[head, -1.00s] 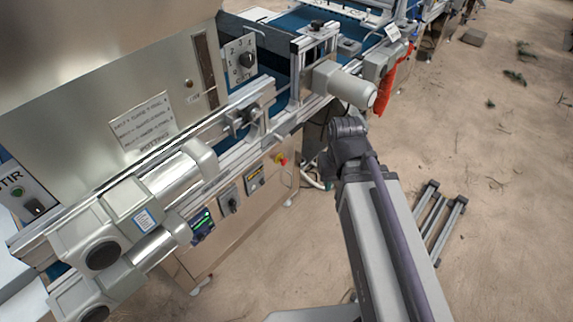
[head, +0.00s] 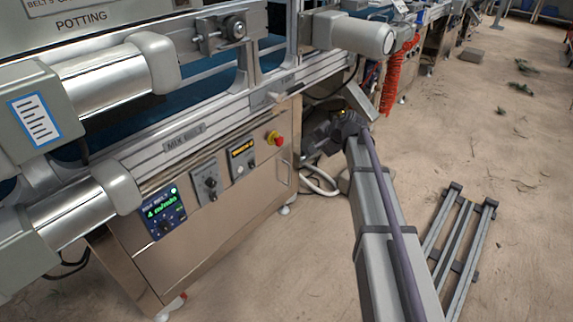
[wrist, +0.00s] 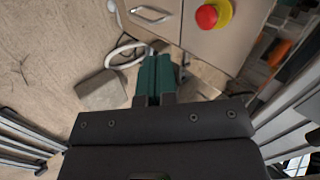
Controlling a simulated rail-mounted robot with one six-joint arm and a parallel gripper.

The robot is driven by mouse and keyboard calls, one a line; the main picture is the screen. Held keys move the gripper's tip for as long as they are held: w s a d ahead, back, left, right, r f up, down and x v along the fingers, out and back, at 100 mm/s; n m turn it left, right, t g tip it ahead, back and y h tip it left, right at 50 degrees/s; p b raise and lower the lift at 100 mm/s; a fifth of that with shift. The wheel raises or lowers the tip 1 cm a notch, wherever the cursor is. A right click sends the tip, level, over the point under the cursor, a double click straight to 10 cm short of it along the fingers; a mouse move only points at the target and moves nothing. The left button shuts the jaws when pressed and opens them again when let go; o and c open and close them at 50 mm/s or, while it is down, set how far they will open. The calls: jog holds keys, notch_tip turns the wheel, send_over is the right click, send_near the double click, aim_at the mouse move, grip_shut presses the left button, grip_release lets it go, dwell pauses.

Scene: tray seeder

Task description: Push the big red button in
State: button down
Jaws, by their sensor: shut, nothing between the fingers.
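The big red button (head: 279,142) sits on a yellow collar near the right end of the metal cabinet front in the head view. In the wrist view the red button (wrist: 207,16) stands out from its yellow ring at the top, right of centre. My gripper (wrist: 155,62) shows in the wrist view as two teal fingers pressed together with nothing between them. The fingertips lie below and left of the button and are apart from it. In the head view my arm stands right of the cabinet, and the fingers are hard to make out there.
The cabinet (head: 225,215) also carries a lit green display (head: 163,213), a rotary switch panel (head: 210,183) and a small amber display panel (head: 242,157). A metal handle (wrist: 152,14) is left of the button in the wrist view. A grey rail frame (head: 460,235) lies on the floor at right.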

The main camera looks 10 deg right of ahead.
jog(key=shift+w+a+r+m+t, duration=0.15)
jog(key=shift+w+r+m+t, duration=0.35)
jog(key=shift+w+r+m, duration=0.4)
jog(key=shift+s, duration=0.1)
jog(key=b, duration=0.7)
send_near(281, 145)
jog(key=x, duration=0.6)
jog(key=shift+w+f, duration=0.2)
jog(key=shift+f, duration=0.1)
